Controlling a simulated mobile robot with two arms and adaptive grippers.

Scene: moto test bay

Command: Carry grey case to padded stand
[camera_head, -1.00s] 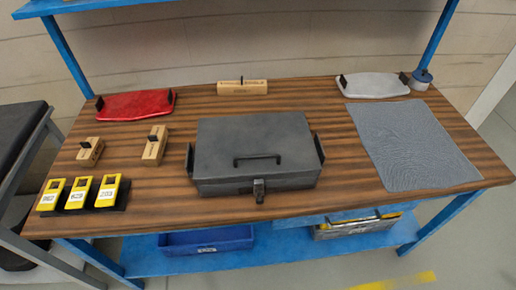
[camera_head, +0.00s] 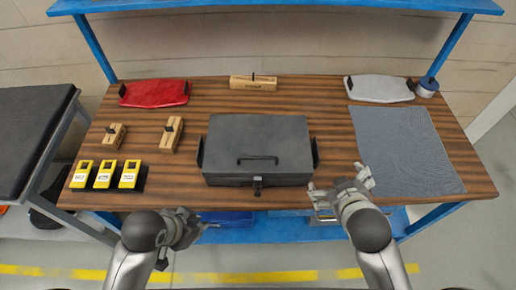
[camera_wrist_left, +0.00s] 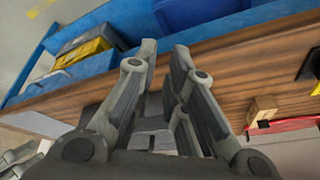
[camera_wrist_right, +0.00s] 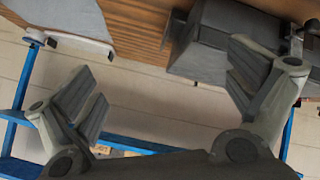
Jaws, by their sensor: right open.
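The grey case (camera_head: 258,140) lies shut on the wooden table, with a front handle, a latch and a black grip at each side. In the right wrist view the case (camera_wrist_right: 195,62) shows partly behind a finger. The padded stand (camera_head: 35,130), with a black top on a grey frame, is at the far left. My left gripper (camera_head: 198,222) is before the table's front edge, left of the case, its fingers a narrow gap apart and empty. My right gripper (camera_head: 340,178) is open and empty at the front edge, right of the case. Neither touches the case.
The table (camera_head: 300,95) also holds a red tray (camera_head: 155,93), a white tray (camera_head: 380,89), wooden blocks (camera_head: 172,134), yellow numbered devices (camera_head: 105,174) and a grey mat (camera_head: 403,150). A blue shelf (camera_head: 270,6) spans above.

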